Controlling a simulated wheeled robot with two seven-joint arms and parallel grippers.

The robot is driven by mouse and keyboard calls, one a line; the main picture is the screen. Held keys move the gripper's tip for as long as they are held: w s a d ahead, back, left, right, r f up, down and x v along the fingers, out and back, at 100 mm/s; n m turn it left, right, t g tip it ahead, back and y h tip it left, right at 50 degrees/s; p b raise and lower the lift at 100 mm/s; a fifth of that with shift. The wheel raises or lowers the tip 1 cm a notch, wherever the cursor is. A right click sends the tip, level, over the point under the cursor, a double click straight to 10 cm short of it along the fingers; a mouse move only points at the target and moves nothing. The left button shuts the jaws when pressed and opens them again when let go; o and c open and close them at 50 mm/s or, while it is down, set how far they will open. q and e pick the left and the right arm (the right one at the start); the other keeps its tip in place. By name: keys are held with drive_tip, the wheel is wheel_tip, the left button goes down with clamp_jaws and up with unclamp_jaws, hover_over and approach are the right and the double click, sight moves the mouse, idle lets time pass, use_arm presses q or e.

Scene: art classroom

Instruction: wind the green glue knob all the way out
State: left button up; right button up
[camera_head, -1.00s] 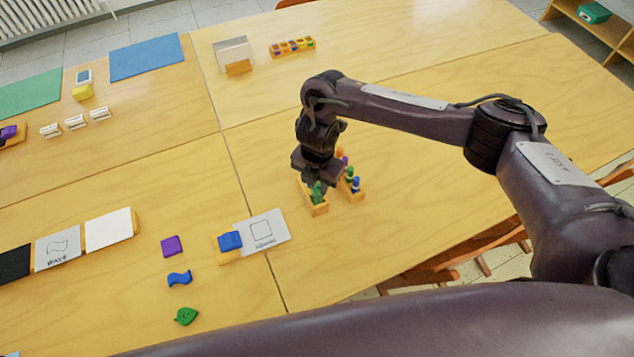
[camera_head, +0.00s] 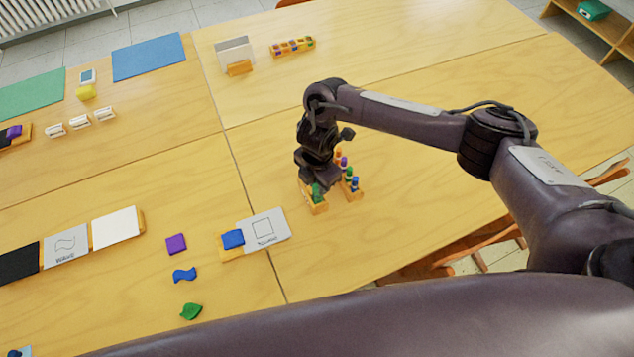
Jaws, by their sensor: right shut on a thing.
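My right gripper (camera_head: 317,183) points down over a small wooden stand (camera_head: 316,208) on the right-hand table. It is shut on a small green knob (camera_head: 317,192) at that stand, and the fingers hide most of the knob. I cannot tell from here how far out the knob is wound. A second wooden rack (camera_head: 355,194) stands just to the right, with another green-topped piece (camera_head: 349,173) and blue, purple and orange ones in a row. The arm hides part of both stands. My left gripper is not in view.
A blue block on a wooden holder (camera_head: 228,252) with a square-outline card (camera_head: 266,229) lies to the left. Purple (camera_head: 176,244), blue (camera_head: 184,275) and green (camera_head: 191,312) pieces lie nearby. The table right of the racks is clear.

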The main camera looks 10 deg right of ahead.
drive_tip(key=shift+r+m+p, duration=0.1)
drive_tip(key=shift+m+p, duration=0.9)
drive_tip(key=shift+m, duration=0.1)
drive_tip(key=o, duration=1.5)
